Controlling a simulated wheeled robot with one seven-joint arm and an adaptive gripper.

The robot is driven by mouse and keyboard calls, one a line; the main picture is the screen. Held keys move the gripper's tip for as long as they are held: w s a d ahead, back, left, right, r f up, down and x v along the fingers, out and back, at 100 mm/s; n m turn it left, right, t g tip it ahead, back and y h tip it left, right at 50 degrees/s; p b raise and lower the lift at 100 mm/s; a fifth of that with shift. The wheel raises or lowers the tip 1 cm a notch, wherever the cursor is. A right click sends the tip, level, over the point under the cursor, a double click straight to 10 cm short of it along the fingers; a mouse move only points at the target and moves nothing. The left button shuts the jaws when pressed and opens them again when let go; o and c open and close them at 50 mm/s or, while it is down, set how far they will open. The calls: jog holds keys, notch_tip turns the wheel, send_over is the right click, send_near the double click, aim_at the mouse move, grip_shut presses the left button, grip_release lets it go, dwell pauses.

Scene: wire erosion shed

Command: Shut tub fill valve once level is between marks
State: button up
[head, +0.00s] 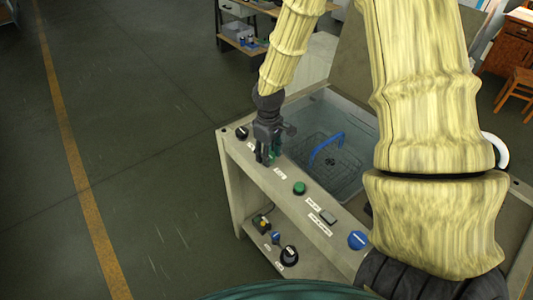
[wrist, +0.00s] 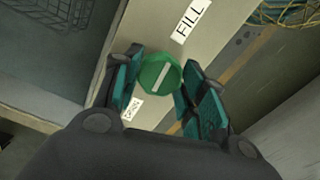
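The green round fill valve knob (wrist: 160,76), with a white bar across its face, sits beside a FILL label (wrist: 190,20) in the wrist view. The bar runs roughly along the panel. My gripper (wrist: 159,84) has its fingers on either side of the knob, close to it; contact is not clear. In the head view my gripper (head: 268,159) is over the panel's far part and hides most of what is under it. The tub (head: 350,118) holds a wire basket with a blue handle (head: 326,148). Level marks cannot be made out.
The panel (head: 240,160) also carries a black knob (head: 242,132), another green knob (head: 299,187), a dark switch (head: 328,217) and a blue knob (head: 358,240). More knobs sit on a lower shelf (head: 289,256). The floor to the left is clear.

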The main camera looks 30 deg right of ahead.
jog(key=shift+m, duration=0.6)
jog(key=o, duration=1)
jog(key=shift+o, duration=0.2)
jog(key=shift+r, duration=0.1)
notch_tip(320, 180, up, 12)
dwell(0.4)
